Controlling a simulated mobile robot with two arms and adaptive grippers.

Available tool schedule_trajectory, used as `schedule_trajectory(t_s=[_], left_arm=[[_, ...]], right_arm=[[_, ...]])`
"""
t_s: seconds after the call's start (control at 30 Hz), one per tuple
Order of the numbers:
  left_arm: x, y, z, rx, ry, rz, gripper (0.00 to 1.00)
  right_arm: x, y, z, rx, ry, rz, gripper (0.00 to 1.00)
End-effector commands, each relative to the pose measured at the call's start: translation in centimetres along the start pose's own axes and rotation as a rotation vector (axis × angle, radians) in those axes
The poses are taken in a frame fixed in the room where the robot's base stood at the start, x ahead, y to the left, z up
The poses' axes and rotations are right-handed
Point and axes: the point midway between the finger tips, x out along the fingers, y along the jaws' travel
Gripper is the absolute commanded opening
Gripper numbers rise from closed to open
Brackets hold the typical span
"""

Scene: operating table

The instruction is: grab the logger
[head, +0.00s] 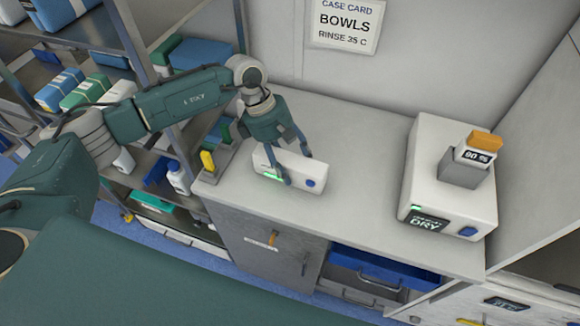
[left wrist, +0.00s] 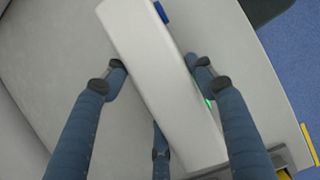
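No object is labelled as the logger. A long white box (head: 295,172) with a green-lit panel and a blue button lies on the grey counter. My left gripper (head: 296,163) is down over it with fingers on both sides. In the left wrist view, the white box (left wrist: 165,80) runs between the fingers of my left gripper (left wrist: 157,66), close to both edges. I cannot tell whether the fingers press on it. A small white unit (head: 474,156) marked "80 %" with an orange top stands in a grey holder on a larger white machine. My right gripper is out of view.
The larger white machine (head: 440,160), labelled DRY, stands at the counter's right. The counter (head: 350,200) is clear between it and the box. A blue drawer (head: 385,268) is open below. Stocked shelves stand at left.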

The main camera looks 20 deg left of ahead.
Motion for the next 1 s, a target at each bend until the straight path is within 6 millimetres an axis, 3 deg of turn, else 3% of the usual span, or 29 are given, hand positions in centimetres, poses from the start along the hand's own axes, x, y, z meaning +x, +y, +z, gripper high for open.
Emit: schedule_trajectory(t_s=[0.57, 0.77, 1.0], left_arm=[[-0.8, 0.1, 0.3, 0.001, -0.002, 0.003, 0.25], [-3.4, 0.2, 1.4, 0.002, -0.001, 0.007, 0.25], [-9.5, 0.2, 4.0, 0.005, -0.001, 0.009, 0.25]], right_arm=[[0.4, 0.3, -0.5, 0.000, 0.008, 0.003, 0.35], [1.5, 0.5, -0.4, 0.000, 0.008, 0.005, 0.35], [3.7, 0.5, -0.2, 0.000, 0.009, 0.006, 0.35]])
